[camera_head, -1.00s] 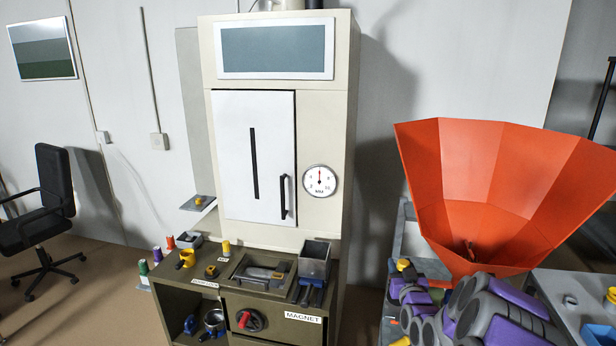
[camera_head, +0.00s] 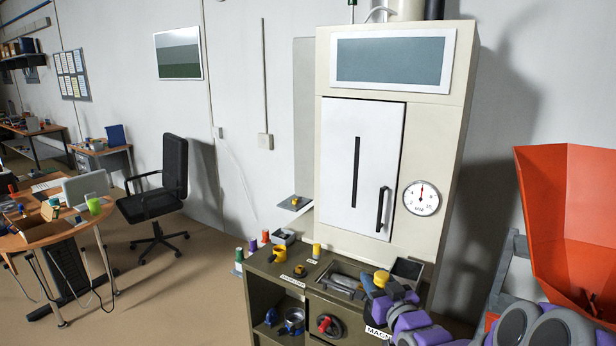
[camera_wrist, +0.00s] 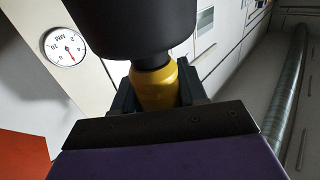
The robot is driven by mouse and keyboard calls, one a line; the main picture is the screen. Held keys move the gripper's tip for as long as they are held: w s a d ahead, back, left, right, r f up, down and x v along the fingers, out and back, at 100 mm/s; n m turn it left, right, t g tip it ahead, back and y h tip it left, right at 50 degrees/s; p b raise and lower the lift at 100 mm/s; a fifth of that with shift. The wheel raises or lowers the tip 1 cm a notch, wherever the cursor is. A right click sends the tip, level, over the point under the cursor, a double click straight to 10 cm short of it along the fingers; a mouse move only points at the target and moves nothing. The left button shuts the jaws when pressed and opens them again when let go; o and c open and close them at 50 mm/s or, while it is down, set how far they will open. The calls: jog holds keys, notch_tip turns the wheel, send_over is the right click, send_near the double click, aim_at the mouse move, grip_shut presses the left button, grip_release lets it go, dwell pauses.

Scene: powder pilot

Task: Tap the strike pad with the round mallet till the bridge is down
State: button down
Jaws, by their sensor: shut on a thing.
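My gripper (camera_wrist: 157,92) is shut on the mallet, with its dark fingers on both sides of the yellow handle (camera_wrist: 155,86). The mallet's large dark round head (camera_wrist: 130,22) fills the top of the wrist view. An orange funnel-shaped hopper (camera_head: 575,215) stands at the right, partly cut off by the frame and my arm. I cannot make out the strike pad or the bridge in either view.
An office chair (camera_head: 160,190) and a round desk (camera_head: 50,235) are left. Open floor lies between.

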jog(key=shift+s+a+r+n+y, duration=0.15)
jog(key=shift+s+a+r, duration=0.05)
jog(key=shift+a, duration=0.4)
jog(key=shift+s+a+r+n+y, duration=0.15)
jog(key=shift+s+a, duration=0.05)
jog(key=shift+a, duration=0.4)
